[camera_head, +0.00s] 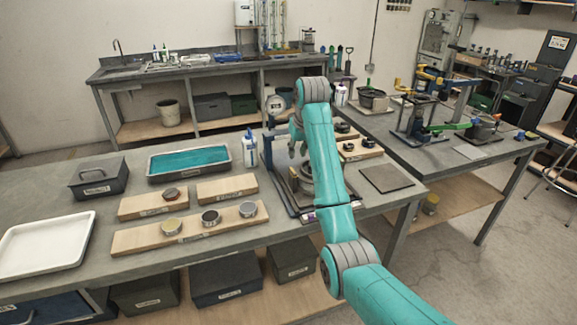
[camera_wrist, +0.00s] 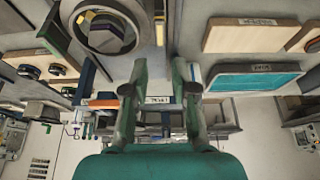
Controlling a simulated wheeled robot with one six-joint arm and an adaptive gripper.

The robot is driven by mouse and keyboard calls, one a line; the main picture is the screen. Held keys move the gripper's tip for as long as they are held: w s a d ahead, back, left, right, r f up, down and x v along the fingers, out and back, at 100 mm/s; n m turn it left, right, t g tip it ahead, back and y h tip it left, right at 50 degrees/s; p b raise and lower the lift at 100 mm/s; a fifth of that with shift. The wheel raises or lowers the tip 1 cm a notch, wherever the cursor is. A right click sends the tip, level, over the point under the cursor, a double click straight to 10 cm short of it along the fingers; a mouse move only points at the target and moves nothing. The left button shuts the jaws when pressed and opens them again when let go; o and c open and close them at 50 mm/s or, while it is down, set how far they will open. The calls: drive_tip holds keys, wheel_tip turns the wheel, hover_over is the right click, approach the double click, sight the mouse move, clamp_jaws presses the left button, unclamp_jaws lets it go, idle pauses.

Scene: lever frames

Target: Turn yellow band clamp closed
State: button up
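My gripper (camera_head: 297,148) hangs over the near bench beside the blue upright of a lever frame (camera_head: 268,165), partly hidden by my arm. In the wrist view, which looks upside down, my gripper (camera_wrist: 160,95) has its two fingers apart with nothing seen between them. A round grey fixture (camera_wrist: 88,42) with dark and yellow parts (camera_wrist: 128,38) inside shows at upper left there, apart from the fingers. An orange bar (camera_wrist: 101,102) lies just left of the fingers. I cannot tell which of these is the yellow band clamp.
Wooden boards with round jars (camera_head: 209,218), a teal-lined tray (camera_head: 189,163) and a white tray (camera_head: 45,245) lie left on the bench. Another bench (camera_head: 440,150) with blue, green and yellow fixtures is at right.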

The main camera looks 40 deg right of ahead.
sight(293, 170)
drive_tip(key=x, duration=1)
drive_tip(key=shift+f, duration=0.15)
clamp_jaws()
